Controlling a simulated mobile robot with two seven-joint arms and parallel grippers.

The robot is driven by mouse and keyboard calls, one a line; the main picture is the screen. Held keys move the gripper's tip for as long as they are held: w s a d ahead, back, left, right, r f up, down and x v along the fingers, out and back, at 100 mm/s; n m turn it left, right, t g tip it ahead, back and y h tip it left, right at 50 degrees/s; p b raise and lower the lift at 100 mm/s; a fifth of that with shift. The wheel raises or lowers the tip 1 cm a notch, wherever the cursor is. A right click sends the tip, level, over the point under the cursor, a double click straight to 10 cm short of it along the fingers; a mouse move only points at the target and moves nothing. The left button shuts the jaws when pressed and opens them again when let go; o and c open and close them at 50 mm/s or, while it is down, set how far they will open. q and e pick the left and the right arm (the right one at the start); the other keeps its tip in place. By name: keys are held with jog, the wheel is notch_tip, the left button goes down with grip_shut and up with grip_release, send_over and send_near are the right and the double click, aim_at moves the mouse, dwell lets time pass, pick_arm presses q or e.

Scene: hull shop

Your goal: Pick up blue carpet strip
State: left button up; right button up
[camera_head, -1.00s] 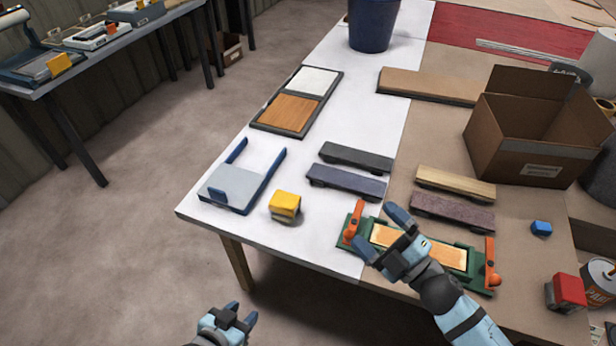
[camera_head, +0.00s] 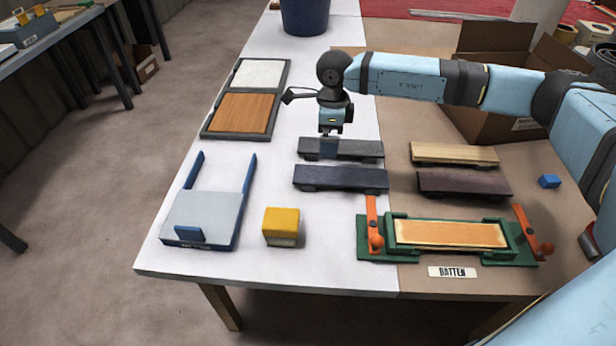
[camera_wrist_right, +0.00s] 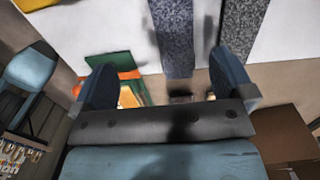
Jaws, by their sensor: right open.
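The blue carpet strip (camera_head: 340,179) is a dark blue-grey bar lying flat on the white part of the table. A dark grey strip (camera_head: 362,149) lies parallel just behind it. My right gripper (camera_head: 329,143) points down above these strips and overlaps the grey one in the head view. In the right wrist view my right gripper (camera_wrist_right: 166,84) is open and empty. The blue strip (camera_wrist_right: 172,38) shows in the gap between its fingers, apart from them, and the grey strip (camera_wrist_right: 243,20) lies to the right. My left gripper is out of view.
A green fixture (camera_head: 375,248) with orange levers stands at front right, behind a BATTEN label (camera_head: 453,272). A wood strip (camera_head: 455,153) and a purple-brown strip (camera_head: 465,184) lie to the right. A yellow block (camera_head: 281,226) and a blue-grey holder (camera_head: 205,215) stand at left.

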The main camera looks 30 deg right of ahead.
send_over(329, 175)
jog(key=f, duration=0.8)
jog(key=shift+s+a+f, duration=0.1)
jog(key=shift+s+a, duration=0.1)
jog(key=f, duration=0.2)
jog(key=f+b, duration=0.1)
jog(key=f, duration=0.2)
jog(key=shift+w+d+f, duration=0.1)
jog(key=shift+w+d, duration=0.1)
jog(key=c, duration=0.9)
